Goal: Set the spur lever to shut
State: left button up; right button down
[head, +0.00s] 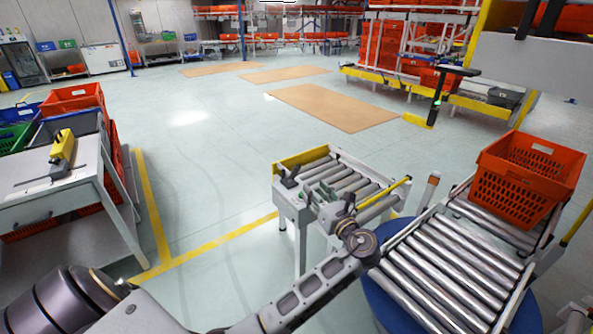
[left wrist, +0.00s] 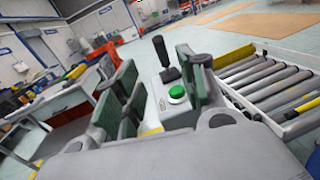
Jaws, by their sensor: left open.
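The spur lever (head: 287,178) is a short black handle on a pale grey control box (head: 291,208) at the near left corner of the small roller conveyor. In the left wrist view the lever (left wrist: 166,60) stands up, its top leaning slightly left, behind a round green button (left wrist: 177,94). My left gripper (head: 322,193) is open, its green-padded fingers just right of the lever in the head view. In the left wrist view my left gripper (left wrist: 152,72) frames the lever between its fingers, nearer the right one. I see no contact. My right gripper is out of view.
The roller conveyor (head: 345,178) has a yellow end plate and a yellow bar. A larger roller track (head: 455,262) at the right carries an orange tote (head: 528,178). A grey bench (head: 60,195) with a yellow tool stands left. The floor between is clear.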

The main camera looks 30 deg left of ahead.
aim_at(298, 171)
pick_arm(q)
jog(key=shift+w+a, duration=0.1)
dwell(0.4)
jog(key=x, duration=1.1)
jog(key=shift+w+a+b, duration=0.1)
jog(key=shift+a+b, duration=0.1)
jog(key=shift+b, duration=0.2)
jog(key=shift+w+a, duration=0.4)
jog(key=shift+a, duration=0.2)
jog(key=shift+w+a, duration=0.15)
jog(key=shift+a, duration=0.15)
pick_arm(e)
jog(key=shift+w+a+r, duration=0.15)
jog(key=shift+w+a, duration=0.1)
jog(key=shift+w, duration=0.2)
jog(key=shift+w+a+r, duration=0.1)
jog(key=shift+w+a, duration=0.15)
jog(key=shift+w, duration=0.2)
pick_arm(q)
grip_shut()
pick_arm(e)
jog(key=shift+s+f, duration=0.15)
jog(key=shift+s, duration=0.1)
